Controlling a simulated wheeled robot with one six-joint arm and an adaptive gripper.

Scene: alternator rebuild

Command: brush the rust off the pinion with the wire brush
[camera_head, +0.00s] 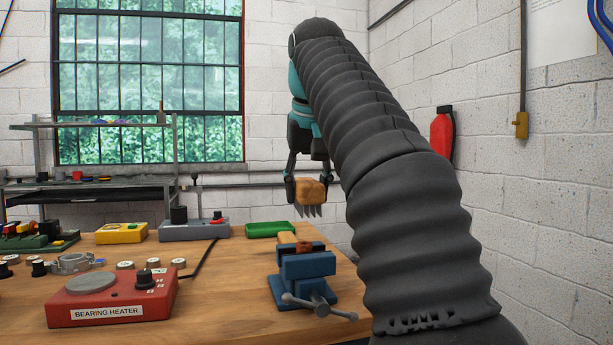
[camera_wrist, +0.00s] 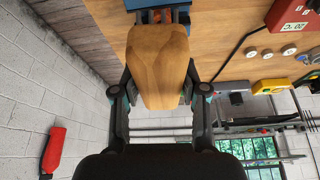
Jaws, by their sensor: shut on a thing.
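The wire brush (camera_head: 310,191) has a wooden block and dark bristles pointing down. My gripper (camera_head: 309,187) is shut on its block and holds it in the air above and behind the blue vise (camera_head: 306,266). In the wrist view the brush block (camera_wrist: 158,65) fills the space between the fingers and hides most of what lies beyond. A small rusty-brown piece, which looks like the pinion (camera_head: 304,247), sits at the top of the vise jaws. The bristles are clear of it.
A red bearing heater (camera_head: 112,297) stands at the front left of the wooden bench. A green item (camera_head: 270,229) lies behind the vise. A grey device (camera_head: 194,230) and a yellow box (camera_head: 122,233) stand further back. The vise handle (camera_head: 318,307) sticks out forward. A brick wall is at right.

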